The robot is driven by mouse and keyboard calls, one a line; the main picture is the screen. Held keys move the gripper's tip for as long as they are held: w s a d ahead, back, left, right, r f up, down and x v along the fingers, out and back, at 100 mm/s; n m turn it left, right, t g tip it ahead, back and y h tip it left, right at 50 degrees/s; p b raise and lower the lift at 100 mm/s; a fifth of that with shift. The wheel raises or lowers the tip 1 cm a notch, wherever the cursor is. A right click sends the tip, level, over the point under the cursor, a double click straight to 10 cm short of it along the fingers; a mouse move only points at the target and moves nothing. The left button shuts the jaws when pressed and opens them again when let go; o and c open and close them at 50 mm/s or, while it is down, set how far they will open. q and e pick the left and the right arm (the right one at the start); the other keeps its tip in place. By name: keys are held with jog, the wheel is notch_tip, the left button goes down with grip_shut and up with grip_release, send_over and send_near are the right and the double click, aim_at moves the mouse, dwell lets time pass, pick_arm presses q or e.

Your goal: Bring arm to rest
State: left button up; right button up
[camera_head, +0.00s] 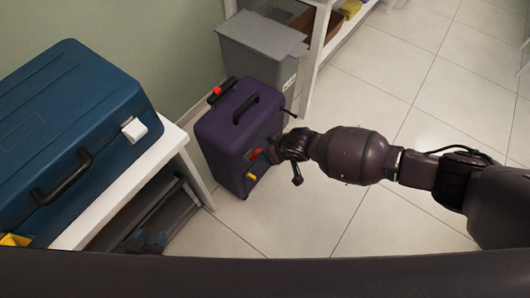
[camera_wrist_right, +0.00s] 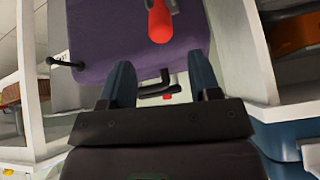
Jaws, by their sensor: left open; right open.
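The one arm that shows in the head view comes in from the right side. Its end, my right gripper (camera_head: 272,154), is close to the front of a purple case (camera_head: 232,128), which stands upright on the floor. The small fingers are hard to make out there. In the right wrist view my right gripper (camera_wrist_right: 160,80) has its two fingers apart. A black handle (camera_wrist_right: 153,86) of the case shows between them; I cannot tell whether they touch it. The case's purple face (camera_wrist_right: 120,35) fills the upper middle. My left gripper is not visible.
A blue case (camera_head: 65,125) lies on a white table (camera_head: 128,190) at the left. A grey bin (camera_head: 255,62) and a white shelf (camera_head: 318,50) stand behind the purple case. Tiled floor (camera_head: 385,75) is open to the right.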

jog(key=shift+s+d+r, duration=0.2)
jog(key=shift+r, duration=0.05)
dwell(0.5)
